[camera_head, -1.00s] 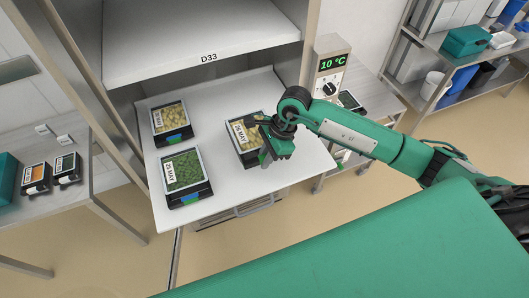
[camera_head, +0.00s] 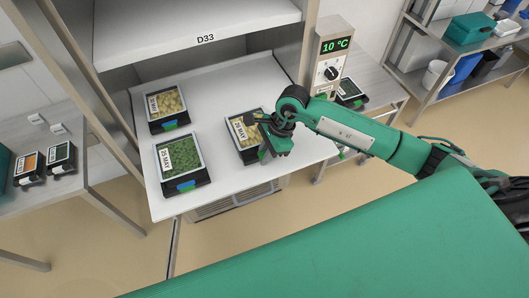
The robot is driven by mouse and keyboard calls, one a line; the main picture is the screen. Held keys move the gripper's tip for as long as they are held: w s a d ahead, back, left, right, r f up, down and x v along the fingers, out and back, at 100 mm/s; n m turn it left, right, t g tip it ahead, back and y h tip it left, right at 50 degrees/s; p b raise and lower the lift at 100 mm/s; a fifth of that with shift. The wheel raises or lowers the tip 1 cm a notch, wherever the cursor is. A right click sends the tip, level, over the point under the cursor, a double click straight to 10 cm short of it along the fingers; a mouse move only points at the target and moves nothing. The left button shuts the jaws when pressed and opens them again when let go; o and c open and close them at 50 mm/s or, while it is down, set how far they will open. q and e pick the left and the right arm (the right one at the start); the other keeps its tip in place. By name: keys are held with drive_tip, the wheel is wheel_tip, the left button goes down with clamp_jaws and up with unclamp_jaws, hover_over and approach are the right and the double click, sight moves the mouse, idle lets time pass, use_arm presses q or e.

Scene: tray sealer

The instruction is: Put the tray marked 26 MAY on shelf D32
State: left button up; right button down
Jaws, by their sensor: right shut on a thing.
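A black tray of pale yellow food (camera_head: 250,139) stands on the white lower board (camera_head: 222,180), right of two other trays. Its label ends in MAY; the day is too small to read surely. My right gripper (camera_head: 266,153) is shut on this tray's right front edge, and the wrist hides part of it. A tray of green food (camera_head: 182,158), label seemingly 25 MAY, stands front left. Another pale yellow tray (camera_head: 170,105), its day unclear, stands behind it. The upper shelf (camera_head: 205,39) is marked D33; no D32 mark shows. My left gripper is out of view.
A panel reading 10 °C (camera_head: 334,46) stands at the right post. Small trays lie on the left side table (camera_head: 85,130), and a dark tray (camera_head: 348,91) on the right one. The board's front middle is clear.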

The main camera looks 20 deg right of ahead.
drive_tip(key=shift+b, duration=0.8)
idle(0.6)
idle(0.4)
drive_tip(key=c, duration=1.3)
unclamp_jaws()
drive_tip(key=c, duration=0.3)
drive_tip(key=shift+r+p, duration=1.2)
drive_tip(key=shift+r, duration=2.25)
